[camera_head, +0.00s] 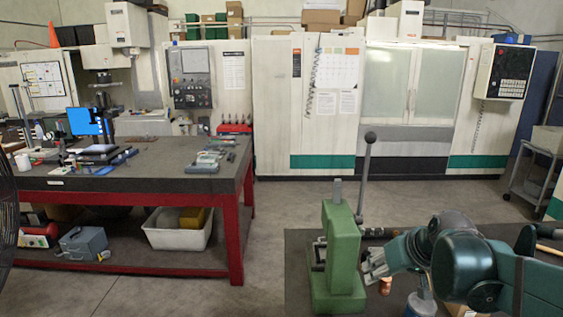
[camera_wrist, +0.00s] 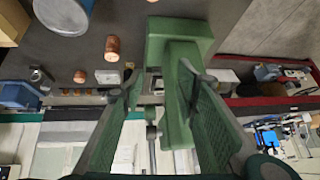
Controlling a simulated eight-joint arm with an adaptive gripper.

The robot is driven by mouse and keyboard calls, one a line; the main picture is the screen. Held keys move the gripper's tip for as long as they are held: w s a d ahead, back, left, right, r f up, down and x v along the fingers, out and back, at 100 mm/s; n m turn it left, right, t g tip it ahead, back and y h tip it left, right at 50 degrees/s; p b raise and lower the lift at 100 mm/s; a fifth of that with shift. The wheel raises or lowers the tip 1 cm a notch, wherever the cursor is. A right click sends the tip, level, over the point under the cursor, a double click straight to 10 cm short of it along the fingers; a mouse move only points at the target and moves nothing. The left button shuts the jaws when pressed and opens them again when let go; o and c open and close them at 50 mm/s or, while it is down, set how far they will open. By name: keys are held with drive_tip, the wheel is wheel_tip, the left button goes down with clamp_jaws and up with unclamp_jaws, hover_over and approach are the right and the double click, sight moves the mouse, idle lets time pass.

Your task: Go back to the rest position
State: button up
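My gripper (camera_head: 373,263) is beside the green press (camera_head: 340,245), on its right side in the head view. In the wrist view the two fingers of my gripper (camera_wrist: 161,78) are apart, and I see nothing held between them. The green press (camera_wrist: 180,28) lies beyond and partly behind the right finger there. A copper cylinder (camera_head: 385,287) stands on the dark table just below my gripper in the head view. Copper cylinders (camera_wrist: 112,47) also show left of the fingers in the wrist view. My forearm hides part of the table.
The press lever (camera_head: 366,170) rises upright close to my gripper. A blue-and-white container (camera_head: 421,304) stands under my arm. A red-framed workbench (camera_head: 130,182) with tools is at the left. White machines (camera_head: 275,110) line the back. Open floor (camera_head: 280,205) lies between.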

drive_tip(key=s+a+f+h+b, duration=0.1)
drive_tip(key=s+a+f, duration=0.1)
drive_tip(key=s, duration=0.7)
drive_tip(key=s+a+f+m+b, duration=0.1)
drive_tip(key=s+a+f, duration=0.1)
drive_tip(key=s, duration=0.7)
drive_tip(key=shift+s+a+f+h+b, duration=0.2)
drive_tip(key=shift+s+a+h+b, duration=0.15)
drive_tip(key=shift+a, duration=0.25)
